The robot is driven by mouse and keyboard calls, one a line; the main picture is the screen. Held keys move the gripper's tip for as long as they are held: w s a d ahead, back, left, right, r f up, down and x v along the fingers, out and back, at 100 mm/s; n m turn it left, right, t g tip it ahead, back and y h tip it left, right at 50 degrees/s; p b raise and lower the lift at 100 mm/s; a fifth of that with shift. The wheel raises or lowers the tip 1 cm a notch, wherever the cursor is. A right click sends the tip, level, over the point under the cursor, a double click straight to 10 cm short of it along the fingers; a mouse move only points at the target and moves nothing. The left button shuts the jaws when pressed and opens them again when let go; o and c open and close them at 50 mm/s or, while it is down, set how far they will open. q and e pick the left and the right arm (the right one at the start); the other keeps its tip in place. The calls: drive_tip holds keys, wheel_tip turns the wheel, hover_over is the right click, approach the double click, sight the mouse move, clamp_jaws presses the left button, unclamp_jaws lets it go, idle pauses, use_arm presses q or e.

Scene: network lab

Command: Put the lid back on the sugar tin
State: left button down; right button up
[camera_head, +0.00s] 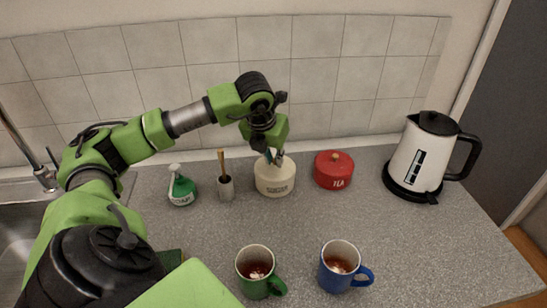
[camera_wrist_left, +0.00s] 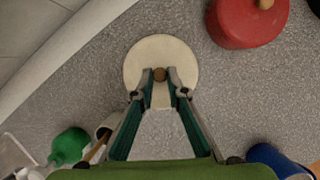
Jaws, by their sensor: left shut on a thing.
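In the left wrist view the round cream lid (camera_wrist_left: 160,52) has a small brown knob (camera_wrist_left: 160,74), and the fingertips of my left gripper (camera_wrist_left: 161,84) are shut on this knob. The lid lies over the tin's mouth and hides it. I cannot tell whether the lid is fully seated. My right gripper does not show.
A red tea tin (camera_head: 333,170) stands just right of the sugar tin. A utensil pot (camera_head: 226,189) and a green-and-white bottle (camera_head: 182,190) stand to its left. A green mug (camera_head: 256,270) and blue mug (camera_head: 341,268) stand in front. A kettle (camera_head: 423,158) is at right.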

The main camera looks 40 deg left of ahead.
use_arm(q)
drive_tip(key=shift+f+b, duration=0.2)
drive_tip(key=shift+b, duration=0.55)
idle(1.4)
idle(0.4)
drive_tip(key=c, duration=1.9)
unclamp_jaws()
drive_tip(key=o, duration=0.5)
drive_tip(key=shift+c, duration=0.2)
drive_tip(key=shift+r, duration=0.1)
drive_tip(key=shift+r+p, duration=2.35)
drive_tip(key=shift+r, duration=1.15)
